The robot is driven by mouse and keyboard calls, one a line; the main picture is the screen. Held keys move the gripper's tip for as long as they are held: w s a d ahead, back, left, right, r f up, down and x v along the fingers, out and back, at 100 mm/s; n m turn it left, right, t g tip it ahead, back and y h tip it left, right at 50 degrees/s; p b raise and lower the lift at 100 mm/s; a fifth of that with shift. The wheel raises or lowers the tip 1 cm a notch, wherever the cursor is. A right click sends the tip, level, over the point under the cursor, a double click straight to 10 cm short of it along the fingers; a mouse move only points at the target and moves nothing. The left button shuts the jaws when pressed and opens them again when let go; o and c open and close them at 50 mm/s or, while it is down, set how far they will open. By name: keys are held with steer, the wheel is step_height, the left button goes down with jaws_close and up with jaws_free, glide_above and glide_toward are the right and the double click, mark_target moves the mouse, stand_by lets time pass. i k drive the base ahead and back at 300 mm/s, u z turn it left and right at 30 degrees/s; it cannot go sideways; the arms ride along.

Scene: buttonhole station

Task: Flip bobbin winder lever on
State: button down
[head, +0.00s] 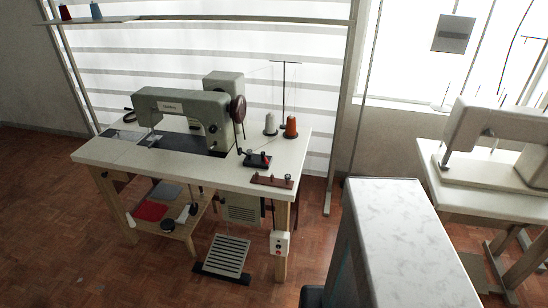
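A grey-green sewing machine (185,106) stands on a white-topped table (220,176) left of centre. A small dark device (256,160) with a dark red part and small black knobs sits on the tabletop to the right of the machine; it looks like the bobbin winder. Its lever is too small to make out, so I cannot tell its position. My gripper is not in view.
A reddish-brown strip with small pegs (272,181) lies at the table's front right edge. A white spool (270,124) and an orange spool (291,127) stand behind the device, by a thread stand. A marbled white top (405,240) fills the lower right foreground. A second machine (500,140) stands right.

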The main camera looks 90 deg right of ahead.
mark_target(263, 153)
steer(key=k, duration=2.35)
steer(key=z, duration=0.9)
steer(key=i, duration=0.9)
steer(key=u, duration=0.15)
